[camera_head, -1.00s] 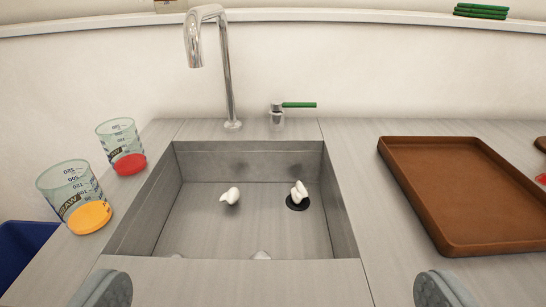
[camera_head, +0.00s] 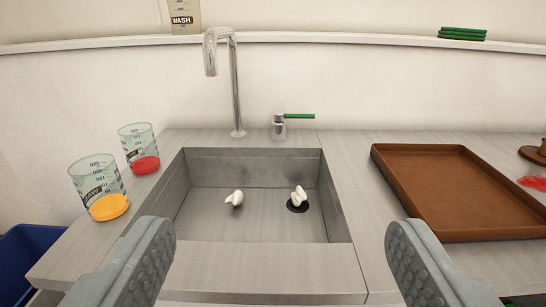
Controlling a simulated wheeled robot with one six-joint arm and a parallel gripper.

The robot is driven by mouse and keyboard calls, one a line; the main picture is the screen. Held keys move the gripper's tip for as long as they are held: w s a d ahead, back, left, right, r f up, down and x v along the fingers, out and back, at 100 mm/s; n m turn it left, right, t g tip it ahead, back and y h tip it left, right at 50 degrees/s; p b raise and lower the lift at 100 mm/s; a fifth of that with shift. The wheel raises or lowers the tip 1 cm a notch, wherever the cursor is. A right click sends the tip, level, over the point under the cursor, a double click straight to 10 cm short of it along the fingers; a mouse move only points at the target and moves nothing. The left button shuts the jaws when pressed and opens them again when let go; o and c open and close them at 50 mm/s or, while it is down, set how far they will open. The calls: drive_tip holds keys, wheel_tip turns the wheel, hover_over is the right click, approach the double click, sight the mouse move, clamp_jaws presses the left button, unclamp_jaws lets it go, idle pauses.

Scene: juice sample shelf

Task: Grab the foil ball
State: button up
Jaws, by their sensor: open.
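I cannot pick out a foil ball for certain. Two small whitish lumps lie in the grey sink (camera_head: 250,269): a left lump (camera_head: 234,199) on the bare floor, and a right lump (camera_head: 299,196) at the black drain (camera_head: 297,206). I cannot tell whether either is foil. My gripper (camera_head: 280,228) is open and empty, its two grey ridged fingers wide apart at the bottom of the view, in front of the sink. The sink's near front wall hides part of its floor.
A chrome tap (camera_head: 236,90) and a green-handled valve (camera_head: 280,127) stand behind the sink. A brown tray (camera_head: 455,190) lies right. A blue bin (camera_head: 28,258) is lower left.

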drive_tip(key=w+f+g, duration=0.1)
drive_tip(key=w+g, duration=0.1)
drive_tip(key=w, duration=0.2)
drive_tip(key=w+f+n+g, duration=0.1)
drive_tip(key=w+f+g, duration=0.1)
drive_tip(key=w, duration=0.3)
drive_tip(key=w+a+f+g, duration=0.1)
drive_tip(key=w+g, duration=0.2)
drive_tip(key=w, duration=0.1)
drive_tip(key=shift+w+f+n, duration=0.15)
drive_tip(key=shift+f+n, duration=0.15)
drive_tip(key=shift+f, duration=0.1)
drive_tip(key=shift+c, duration=0.3)
drive_tip(key=w+a+f+n+g, duration=0.2)
drive_tip(key=w+f+g, duration=0.75)
drive_tip(key=w, duration=0.25)
drive_tip(key=shift+g, duration=0.45)
drive_tip(key=f, duration=1.1)
drive_tip(key=shift+w+f, duration=0.25)
drive_tip(key=shift+f, duration=0.1)
drive_tip(key=shift+w+f, duration=0.15)
drive_tip(key=shift+f, duration=1.15)
drive_tip(key=shift+w+f, duration=0.15)
drive_tip(key=shift+f, duration=1.1)
drive_tip(key=c, duration=1.1)
